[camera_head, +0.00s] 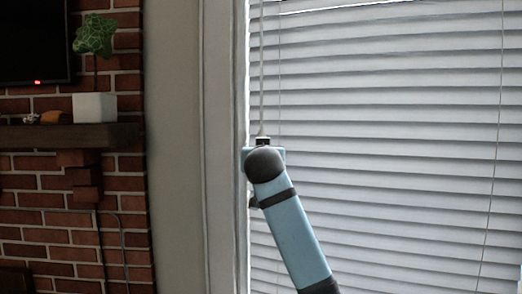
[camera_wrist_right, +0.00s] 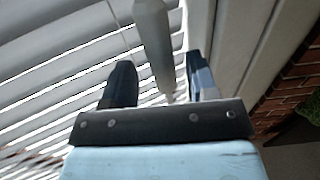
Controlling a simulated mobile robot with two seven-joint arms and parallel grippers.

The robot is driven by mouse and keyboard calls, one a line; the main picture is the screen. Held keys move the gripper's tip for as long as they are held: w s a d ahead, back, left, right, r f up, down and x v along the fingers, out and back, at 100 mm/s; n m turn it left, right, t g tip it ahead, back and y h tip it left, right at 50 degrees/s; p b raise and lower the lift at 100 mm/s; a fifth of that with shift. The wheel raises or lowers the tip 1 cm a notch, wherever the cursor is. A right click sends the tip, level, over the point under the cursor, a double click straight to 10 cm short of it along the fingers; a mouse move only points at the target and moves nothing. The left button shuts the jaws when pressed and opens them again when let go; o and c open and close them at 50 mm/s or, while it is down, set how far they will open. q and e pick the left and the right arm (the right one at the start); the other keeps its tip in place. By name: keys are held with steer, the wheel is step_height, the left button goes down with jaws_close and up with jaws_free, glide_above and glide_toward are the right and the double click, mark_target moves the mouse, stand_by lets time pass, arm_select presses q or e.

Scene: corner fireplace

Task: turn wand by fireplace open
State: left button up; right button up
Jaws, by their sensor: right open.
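The blind's wand (camera_head: 262,70) is a thin pale rod hanging straight down along the left edge of the window blind (camera_head: 390,130). In the right wrist view the wand (camera_wrist_right: 153,45) is a thick grey, tapering rod, its lower end pointing toward my palm. My right gripper (camera_head: 263,141) is raised at the wand's lower end. Its two dark fingers stand apart in the wrist view (camera_wrist_right: 159,66), with the wand showing between them and a gap on each side. In the head view the arm hides the fingers and the wand's end. My left gripper is in neither view.
The white window frame (camera_head: 222,150) runs close to the left of my right gripper. Farther left are a brick fireplace wall (camera_head: 30,235), a dark mantel (camera_head: 60,137) with a potted plant (camera_head: 95,107), and a dark screen (camera_head: 30,40). Thin blind cords (camera_head: 494,150) hang at the right.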

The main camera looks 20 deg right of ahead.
steer(key=x, duration=0.4)
steer(key=shift+w+p, duration=0.3)
steer(key=shift+p, duration=0.05)
steer(key=c, duration=0.9)
